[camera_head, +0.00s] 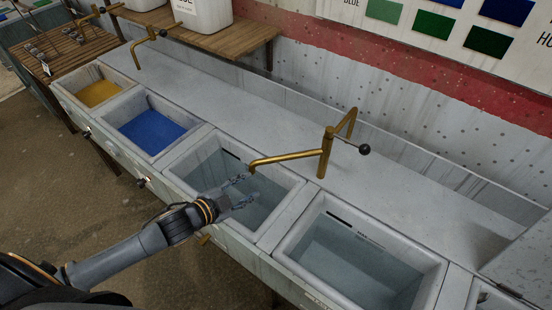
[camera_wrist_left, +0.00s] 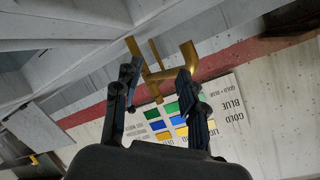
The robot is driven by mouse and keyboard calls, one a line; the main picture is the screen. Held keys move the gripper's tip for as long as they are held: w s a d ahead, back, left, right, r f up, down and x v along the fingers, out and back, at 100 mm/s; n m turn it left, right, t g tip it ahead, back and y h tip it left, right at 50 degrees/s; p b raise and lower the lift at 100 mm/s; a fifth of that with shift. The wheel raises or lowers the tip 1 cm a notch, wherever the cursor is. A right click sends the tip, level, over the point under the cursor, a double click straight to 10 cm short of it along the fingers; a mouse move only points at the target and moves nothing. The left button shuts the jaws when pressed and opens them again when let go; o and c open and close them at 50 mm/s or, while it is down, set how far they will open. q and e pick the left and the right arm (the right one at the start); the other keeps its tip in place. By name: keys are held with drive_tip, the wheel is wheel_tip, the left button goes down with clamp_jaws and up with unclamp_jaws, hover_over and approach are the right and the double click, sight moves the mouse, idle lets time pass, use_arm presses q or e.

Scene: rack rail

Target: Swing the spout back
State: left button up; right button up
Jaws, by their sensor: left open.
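The brass tap (camera_head: 325,152) stands on the counter behind the basins. Its spout (camera_head: 285,158) points left, its end over the back right part of the third basin from the left (camera_head: 205,160), which looks to hold clear water. My left gripper (camera_head: 247,189) is open over that basin, in front of the spout's end and apparently apart from it. In the left wrist view, which is upside down, brass tap parts (camera_wrist_left: 187,62) show beyond and partly between the open fingers (camera_wrist_left: 157,78). How near they are I cannot tell. My right gripper is not in view.
A black-knobbed lever (camera_head: 363,149) sticks out right of the tap. Another brass tap (camera_head: 150,36) stands behind the blue basin (camera_head: 155,125) and yellow basin (camera_head: 95,92). Another basin (camera_head: 365,262) lies to the right. Basin rims lie close under my left arm.

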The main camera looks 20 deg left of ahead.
sight(270, 161)
use_arm(q)
drive_tip(key=w+a+r+m+h, duration=0.1)
drive_tip(key=a+r+m+h, duration=0.3)
drive_tip(key=m+h, duration=0.15)
drive_tip(key=shift+m+g+y, duration=0.35)
drive_tip(key=shift+g+y, duration=0.05)
drive_tip(key=shift+y, duration=0.05)
drive_tip(key=p+x, duration=0.3)
drive_tip(key=x, duration=0.9)
drive_tip(key=shift+w+d, duration=0.1)
drive_tip(key=shift+d, duration=0.3)
drive_tip(key=shift+w+d+f, duration=0.2)
drive_tip(key=shift+w+d, duration=0.2)
drive_tip(key=shift+w, duration=0.05)
clamp_jaws()
